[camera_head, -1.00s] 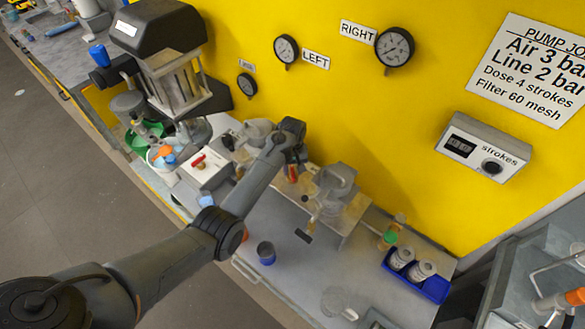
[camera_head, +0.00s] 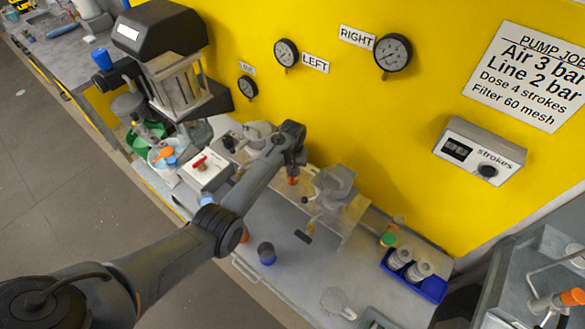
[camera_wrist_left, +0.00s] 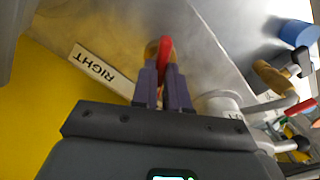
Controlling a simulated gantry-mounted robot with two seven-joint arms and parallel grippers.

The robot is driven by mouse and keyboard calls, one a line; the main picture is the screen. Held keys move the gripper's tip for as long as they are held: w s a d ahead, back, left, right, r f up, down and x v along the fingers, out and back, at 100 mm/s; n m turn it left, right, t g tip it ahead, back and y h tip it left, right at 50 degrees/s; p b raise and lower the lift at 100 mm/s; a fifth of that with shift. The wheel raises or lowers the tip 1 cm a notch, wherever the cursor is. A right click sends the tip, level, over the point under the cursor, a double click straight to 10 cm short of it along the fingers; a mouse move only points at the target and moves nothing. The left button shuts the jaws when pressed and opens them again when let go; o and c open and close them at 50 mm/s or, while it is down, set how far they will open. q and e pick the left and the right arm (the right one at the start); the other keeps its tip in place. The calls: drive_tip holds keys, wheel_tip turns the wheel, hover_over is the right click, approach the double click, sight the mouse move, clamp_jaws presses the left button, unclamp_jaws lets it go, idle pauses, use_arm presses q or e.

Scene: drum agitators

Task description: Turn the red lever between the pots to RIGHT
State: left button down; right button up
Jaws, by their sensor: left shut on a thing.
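The red lever (camera_head: 292,181) shows small in the head view, on a low bench between two grey pots, the left pot (camera_head: 256,132) and the right pot (camera_head: 336,182). My left gripper (camera_head: 293,170) reaches down to it, and the wrist hides part of the lever. In the left wrist view the red lever (camera_wrist_left: 165,48) stands between the two dark fingers of my left gripper (camera_wrist_left: 163,80), which is shut on it. A white RIGHT label (camera_wrist_left: 98,68) lies beside the lever, upside down in that view. My right gripper is not in view.
A white box with a red handle (camera_head: 206,169) stands left of the bench. A blue tray (camera_head: 428,287) with two rolls is at the right. Gauges and signs hang on the yellow wall (camera_head: 270,18). A dark blue cup (camera_head: 266,253) stands in front on the grey table.

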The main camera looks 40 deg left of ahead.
use_arm(q)
drive_tip(key=m+p, duration=0.2)
drive_tip(key=m, duration=0.1)
drive_tip(key=shift+r+m, duration=0.1)
drive_tip(key=shift+m, duration=0.2)
drive_tip(key=m+p, duration=0.1)
drive_tip(key=m, duration=0.2)
drive_tip(key=shift+m, duration=0.3)
drive_tip(key=m, duration=0.3)
drive_tip(key=shift+m, duration=0.4)
drive_tip(key=m, duration=0.3)
drive_tip(key=shift+m, duration=0.8)
drive_tip(key=c, duration=1.1)
unclamp_jaws()
drive_tip(key=shift+c, duration=0.2)
